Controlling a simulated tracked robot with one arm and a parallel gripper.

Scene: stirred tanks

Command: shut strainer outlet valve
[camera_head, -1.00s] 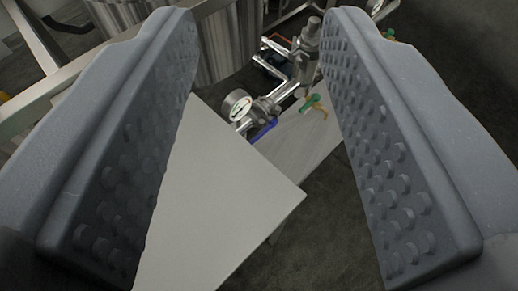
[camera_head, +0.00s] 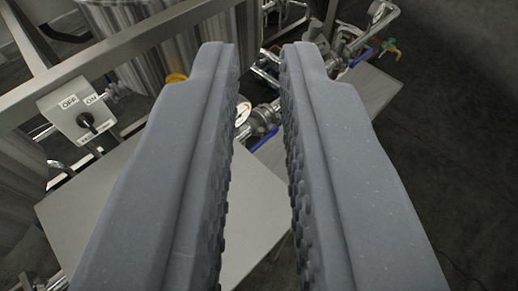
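My gripper (camera_head: 262,60) is open, its two grey studded fingers narrowed to a gap with nothing held between them. A blue lever handle (camera_head: 263,140) shows in the gap, on the steel pipework beside a round gauge (camera_head: 243,113). It is beyond the fingers and apart from them. A second blue lever (camera_head: 360,58) is on the pipework to the right of the right finger. No label shows which one is the strainer outlet valve. The right finger hides part of the pipework.
A grey plate (camera_head: 85,205) lies below the pipes, partly behind the left finger. A switch box (camera_head: 78,112) marked OFF and ON is on the steel frame (camera_head: 120,42) at left. A large steel tank (camera_head: 150,60) stands behind. Dark floor (camera_head: 440,150) is open at right.

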